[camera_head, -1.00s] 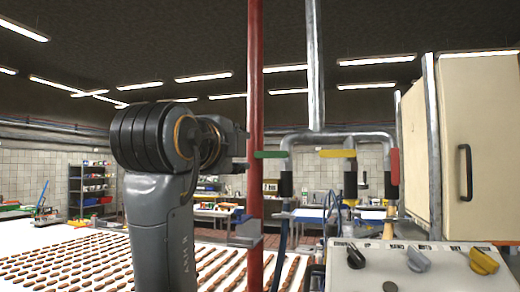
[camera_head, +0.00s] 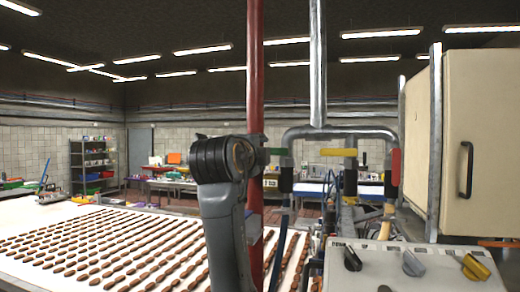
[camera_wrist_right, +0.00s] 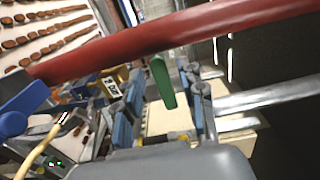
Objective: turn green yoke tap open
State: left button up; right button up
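The green tap handle (camera_head: 276,151) lies level at the left end of a grey pipe frame, just right of the red upright pipe (camera_head: 255,70). My right gripper (camera_head: 258,156) is beside the red pipe at the handle's height, its fingertips partly hidden in the head view. In the right wrist view the gripper (camera_wrist_right: 162,98) is open, with the green handle (camera_wrist_right: 161,80) showing between its fingers. I cannot tell whether either finger touches the handle. The red pipe (camera_wrist_right: 180,30) crosses close by in that view. My left gripper is not in view.
A level yellow handle (camera_head: 338,152) and a downward red handle (camera_head: 395,167) sit to the right. A control panel with knobs (camera_head: 413,264) and a beige cabinet (camera_head: 480,150) stand right. A conveyor with rows of brown pieces (camera_head: 60,226) spreads left.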

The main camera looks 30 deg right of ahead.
grip_shut()
jog(key=s+d+f+n+b, duration=0.1)
jog(key=n+b, duration=0.2)
jog(key=n, duration=0.2)
jog(key=s+f+n+b, duration=0.1)
jog(key=f+n+b, duration=0.1)
jog(key=n, duration=0.4)
jog(key=s+d+f+n+b, duration=0.1)
jog(key=f+n+b, duration=0.1)
jog(key=n, duration=0.3)
jog(key=shift+s+d+b, duration=0.1)
jog(key=shift+d+b, duration=0.25)
jog(key=shift+b, duration=0.45)
jog(key=shift+s+d+n, duration=0.2)
jog(key=shift+s+n, duration=0.05)
jog(key=shift+n, duration=0.75)
jog(key=shift+r, duration=0.1)
